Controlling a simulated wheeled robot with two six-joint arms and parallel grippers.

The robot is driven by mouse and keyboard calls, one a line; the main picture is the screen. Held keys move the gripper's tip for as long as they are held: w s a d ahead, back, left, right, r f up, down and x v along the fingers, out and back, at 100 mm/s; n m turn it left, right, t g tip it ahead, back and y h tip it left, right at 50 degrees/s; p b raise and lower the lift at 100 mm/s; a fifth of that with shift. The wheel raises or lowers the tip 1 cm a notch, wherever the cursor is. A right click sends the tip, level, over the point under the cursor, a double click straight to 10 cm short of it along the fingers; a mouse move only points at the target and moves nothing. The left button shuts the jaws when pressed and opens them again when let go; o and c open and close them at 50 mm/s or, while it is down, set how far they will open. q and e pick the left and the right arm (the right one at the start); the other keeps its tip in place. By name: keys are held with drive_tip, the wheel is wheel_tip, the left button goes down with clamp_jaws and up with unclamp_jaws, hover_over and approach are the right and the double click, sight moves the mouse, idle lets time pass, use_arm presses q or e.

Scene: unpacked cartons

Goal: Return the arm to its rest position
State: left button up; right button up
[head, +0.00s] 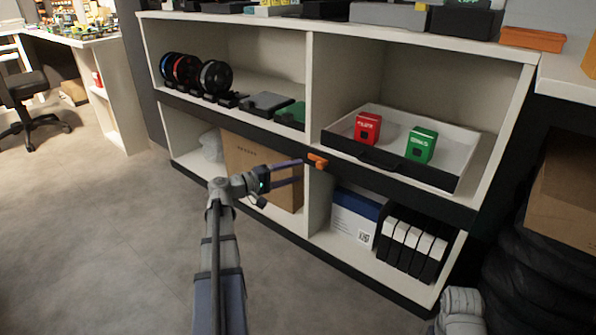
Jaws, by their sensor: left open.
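My left arm (221,262) reaches up from the bottom edge in front of the shelf unit. Its gripper (300,172) is open, with two dark fingers pointing right and nothing visible between them. The fingers show in front of the lower left compartment and the middle divider. A small orange piece (318,160) shows just beyond the upper fingertip; I cannot tell whether they touch. Part of my right arm (460,312) shows at the bottom right; its gripper is out of the frame.
The white shelf unit (420,44) holds spools, a tray (463,158) with a red box (367,128) and a green box (421,145), and a brown carton (245,160). Black tyres (535,275) stand at right. The floor (110,240) at left is clear.

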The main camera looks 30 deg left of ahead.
idle(0.4)
use_arm(q)
drive_tip(key=s+d+f+m+g+h+p, duration=0.15)
drive_tip(key=d+m+g+p, duration=0.6)
drive_tip(key=d, duration=1.75)
drive_tip(key=s+d+m+g+y+p, duration=0.6)
drive_tip(key=s+d+g+y+p, duration=0.25)
drive_tip(key=s+d+p, duration=0.55)
drive_tip(key=s+d+r+m+y+p, duration=0.1)
drive_tip(key=s+r+p, duration=0.1)
drive_tip(key=r+p, duration=1.7)
drive_tip(key=s+d+r+y+p, duration=0.1)
drive_tip(key=s+r+p, duration=0.1)
drive_tip(key=r+p, duration=1.7)
wheel_tip(320, 180, up, 3)
drive_tip(key=shift+s+d+f+m+p, duration=0.1)
drive_tip(key=shift+s+d+m+p, duration=0.1)
drive_tip(key=shift+d+m+p, duration=0.15)
drive_tip(key=shift+c, duration=0.2)
